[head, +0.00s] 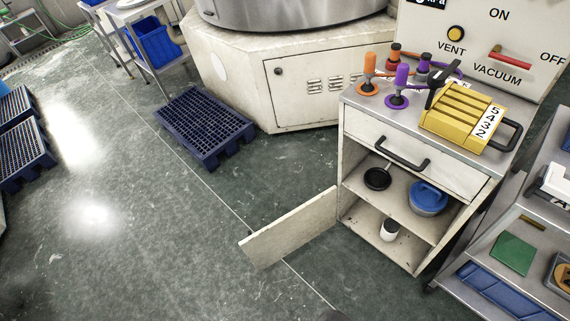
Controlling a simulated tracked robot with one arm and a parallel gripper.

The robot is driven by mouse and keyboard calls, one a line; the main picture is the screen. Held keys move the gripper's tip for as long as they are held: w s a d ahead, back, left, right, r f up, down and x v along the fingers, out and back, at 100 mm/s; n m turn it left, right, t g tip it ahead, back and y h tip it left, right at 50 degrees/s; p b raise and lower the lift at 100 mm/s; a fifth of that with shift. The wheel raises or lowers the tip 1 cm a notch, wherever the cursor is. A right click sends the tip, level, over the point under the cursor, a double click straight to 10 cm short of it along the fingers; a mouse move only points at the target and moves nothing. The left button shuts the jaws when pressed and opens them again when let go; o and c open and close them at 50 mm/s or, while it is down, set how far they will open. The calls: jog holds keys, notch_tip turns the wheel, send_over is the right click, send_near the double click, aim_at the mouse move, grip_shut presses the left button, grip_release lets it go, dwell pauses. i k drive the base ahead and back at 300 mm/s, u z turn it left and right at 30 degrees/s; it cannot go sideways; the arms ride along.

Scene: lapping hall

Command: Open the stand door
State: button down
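The stand (360,227) is a white cabinet with a grey top, right of the middle in the head view. Its door (290,229), a pale flat panel, stands swung wide out to the left from the stand's left front edge. The lower compartment is uncovered. On its shelf are a black round item (377,179) and a blue-lidded pot (428,198); a white jar with a black top (389,229) stands at the bottom. The drawer (405,150) above, with a black handle, looks shut. My gripper is not visible.
A yellow block with black handles (461,110) and orange and purple handled tools (398,88) are on the stand's top. A shelf rack (478,252) stands close at right. A blue pallet (204,126) lies left of the stand.

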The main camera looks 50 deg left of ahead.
aim_at(265, 247)
jog(key=z, duration=1.6)
jog(key=k, duration=1.35)
jog(key=u, duration=1.55)
jog(key=i, duration=1)
jog(key=z, duration=0.05)
